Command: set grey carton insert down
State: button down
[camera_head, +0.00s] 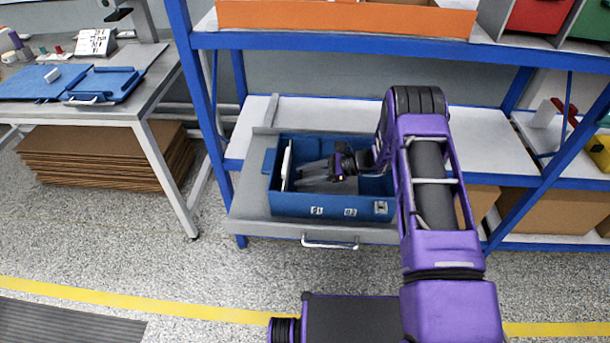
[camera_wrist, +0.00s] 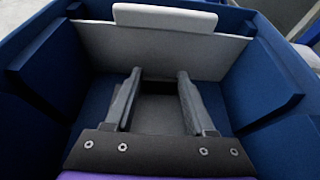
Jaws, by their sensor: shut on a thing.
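The grey carton insert (camera_wrist: 165,48) is a pale upright panel with a lighter raised strip along its top. It stands inside the blue bin, across its far end in the wrist view and at its left end in the head view (camera_head: 287,165). My gripper (camera_wrist: 160,73) is inside the bin, fingers pointing at the insert. The fingertips overlap its lower middle; they are apart but shut on it, though the exact contact is hard to see. My gripper also shows in the head view (camera_head: 305,172). The blue bin (camera_head: 330,208) has small white labels on its front.
The bin sits on a grey pull-out tray (camera_head: 250,204) with a front handle (camera_head: 330,244), under a blue-framed shelf (camera_head: 330,41). Bin walls surround my gripper closely. A workbench (camera_head: 155,95) stands at the left, and cartons (camera_head: 550,209) are at the lower right.

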jog(key=shift+f, duration=0.1)
jog(key=shift+c, duration=1.2)
grip_release()
notch_tip(320, 180, up, 5)
send_over(342, 184)
jog(key=shift+f+p, duration=0.1)
jog(key=shift+p, duration=0.2)
